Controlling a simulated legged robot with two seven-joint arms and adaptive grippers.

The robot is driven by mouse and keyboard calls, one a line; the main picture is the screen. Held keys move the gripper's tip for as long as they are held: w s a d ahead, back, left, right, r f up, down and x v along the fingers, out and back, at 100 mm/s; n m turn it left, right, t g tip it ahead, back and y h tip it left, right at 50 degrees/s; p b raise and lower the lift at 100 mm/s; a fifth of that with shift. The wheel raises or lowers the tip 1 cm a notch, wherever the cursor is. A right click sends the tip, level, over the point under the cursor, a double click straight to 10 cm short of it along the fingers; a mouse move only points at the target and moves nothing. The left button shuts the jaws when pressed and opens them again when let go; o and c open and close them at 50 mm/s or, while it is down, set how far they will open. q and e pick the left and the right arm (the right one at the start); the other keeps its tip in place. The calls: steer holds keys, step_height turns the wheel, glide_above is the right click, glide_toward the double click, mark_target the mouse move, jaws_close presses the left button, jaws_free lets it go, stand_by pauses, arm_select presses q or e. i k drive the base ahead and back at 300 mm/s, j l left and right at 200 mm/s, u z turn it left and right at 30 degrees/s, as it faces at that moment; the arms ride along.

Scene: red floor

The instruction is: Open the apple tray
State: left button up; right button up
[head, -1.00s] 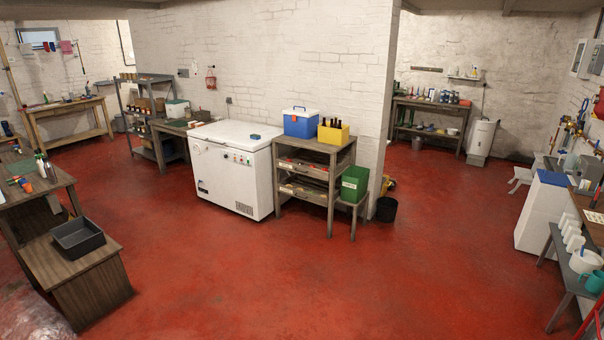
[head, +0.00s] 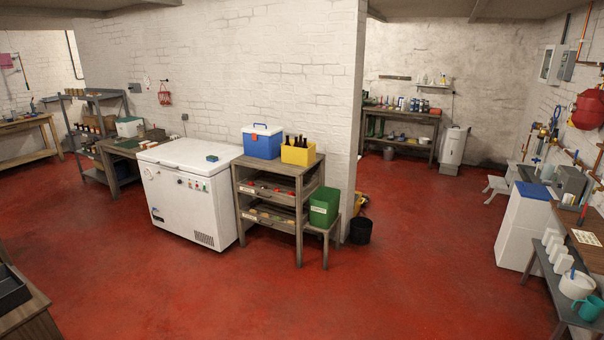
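A wooden shelf unit (head: 297,178) stands against the white brick wall, right of a white chest freezer. Its upper tray (head: 266,190) holds small red things that look like apples. Its lower tray (head: 270,215) holds small pale and brown things. Both trays look pushed into the unit, and each has a pale label at its front left. Neither of my grippers shows in the head view.
The white chest freezer (head: 190,197) adjoins the unit's left side. A blue cooler (head: 262,144) and a yellow bottle crate (head: 298,154) stand on top. A green bin (head: 324,208) and a black bucket (head: 360,231) are at the right. Red floor (head: 290,300) in front is clear.

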mark_target(243, 187)
steer(key=i+z, duration=0.35)
steer(key=i, duration=1.9)
